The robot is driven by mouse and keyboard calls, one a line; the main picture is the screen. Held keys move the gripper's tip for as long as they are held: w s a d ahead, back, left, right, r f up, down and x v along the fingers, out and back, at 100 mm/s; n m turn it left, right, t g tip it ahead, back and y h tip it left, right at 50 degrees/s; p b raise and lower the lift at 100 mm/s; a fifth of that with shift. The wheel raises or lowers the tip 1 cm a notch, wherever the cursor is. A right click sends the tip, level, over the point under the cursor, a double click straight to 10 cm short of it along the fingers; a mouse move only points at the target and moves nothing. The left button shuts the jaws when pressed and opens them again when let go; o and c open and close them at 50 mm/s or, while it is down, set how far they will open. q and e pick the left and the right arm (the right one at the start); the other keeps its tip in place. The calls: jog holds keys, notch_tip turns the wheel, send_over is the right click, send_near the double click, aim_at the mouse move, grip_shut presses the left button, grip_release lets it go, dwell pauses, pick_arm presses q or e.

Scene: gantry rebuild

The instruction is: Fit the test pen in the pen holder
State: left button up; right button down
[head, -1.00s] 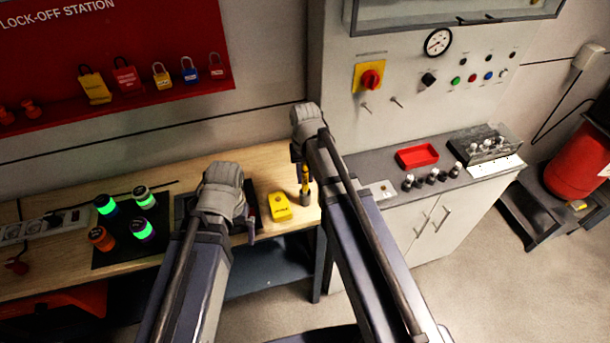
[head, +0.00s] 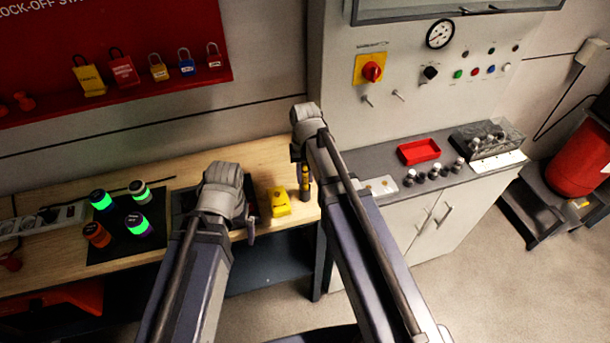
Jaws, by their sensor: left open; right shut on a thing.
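The test pen (head: 305,175), yellow with dark parts, is upright at the right end of the wooden bench. My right gripper (head: 299,160) is shut on it, with its fingers largely hidden by my arm. A small grey cylinder, seemingly the pen holder (head: 304,200), shows directly below the pen, partly hidden by my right arm. I cannot tell whether the pen's lower end is inside it or just above it. My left gripper (head: 250,228) is open and empty over the bench's front edge, left of the pen, mostly hidden behind its wrist.
A yellow device (head: 279,202) lies on the bench between my grippers. A dark mat (head: 115,250) with several dark and orange cylinders is at the left, beside a power strip (head: 40,222). A grey cabinet top with a red tray (head: 419,152) is at the right.

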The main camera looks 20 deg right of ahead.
jog(key=shift+f+b, duration=0.65)
dwell(0.6)
jog(key=c, duration=1)
grip_release()
jog(key=shift+r, duration=0.15)
notch_tip(320, 180, up, 11)
jog(key=p, duration=1.1)
